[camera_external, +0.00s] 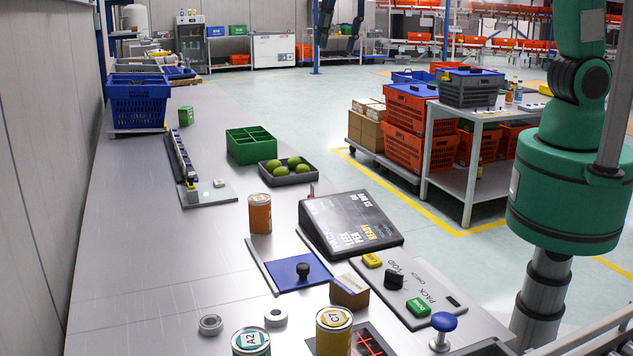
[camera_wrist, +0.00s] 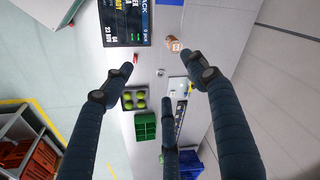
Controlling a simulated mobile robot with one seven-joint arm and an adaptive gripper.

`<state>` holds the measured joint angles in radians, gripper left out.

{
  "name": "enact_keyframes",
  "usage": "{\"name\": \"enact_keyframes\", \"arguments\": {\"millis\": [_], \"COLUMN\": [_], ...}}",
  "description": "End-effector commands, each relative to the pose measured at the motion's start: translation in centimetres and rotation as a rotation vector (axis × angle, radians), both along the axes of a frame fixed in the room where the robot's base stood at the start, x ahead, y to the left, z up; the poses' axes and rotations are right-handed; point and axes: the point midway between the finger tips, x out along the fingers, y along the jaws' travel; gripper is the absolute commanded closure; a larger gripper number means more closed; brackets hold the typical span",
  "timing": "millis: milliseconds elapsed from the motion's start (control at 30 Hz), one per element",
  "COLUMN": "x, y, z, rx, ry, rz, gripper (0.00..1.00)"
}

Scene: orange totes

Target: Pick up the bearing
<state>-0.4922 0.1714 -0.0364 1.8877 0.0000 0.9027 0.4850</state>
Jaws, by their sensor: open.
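Two ring-shaped parts lie flat on the grey bench near the front in the external view. One is a grey metallic ring that looks like the bearing (camera_external: 210,324); the other is a paler ring (camera_external: 275,316) to its right. I cannot tell for certain which one is the bearing. Neither ring can be made out in the wrist view. My gripper (camera_wrist: 163,74) shows in the wrist view with its dark fingers spread apart and nothing between them, above the bench.
Cans A2 (camera_external: 251,341) and C7 (camera_external: 334,330) stand close to the rings. A blue plate with a black knob (camera_external: 303,271), a brown box (camera_external: 349,291) and a tilted display (camera_external: 351,222) lie further right. The bench's left middle is clear.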

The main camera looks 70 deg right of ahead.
Motion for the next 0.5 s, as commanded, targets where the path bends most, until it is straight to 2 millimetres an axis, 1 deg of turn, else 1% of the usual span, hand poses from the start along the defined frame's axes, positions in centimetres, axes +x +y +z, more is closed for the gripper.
{"name": "enact_keyframes", "arguments": {"millis": [33,233,367,500], "x": [0.5,1.9,2.5,2.7], "y": [1.6,7.1,10.9,14.9], "z": [-1.1,-4.8,-7.5,-10.7], "rx": [-0.003,-0.010,-0.017,-0.026], "ry": [0.012,0.044,0.065,0.087], "rz": [0.005,0.007,0.008,0.008], "gripper": [0.42,0.42,0.42,0.42]}}
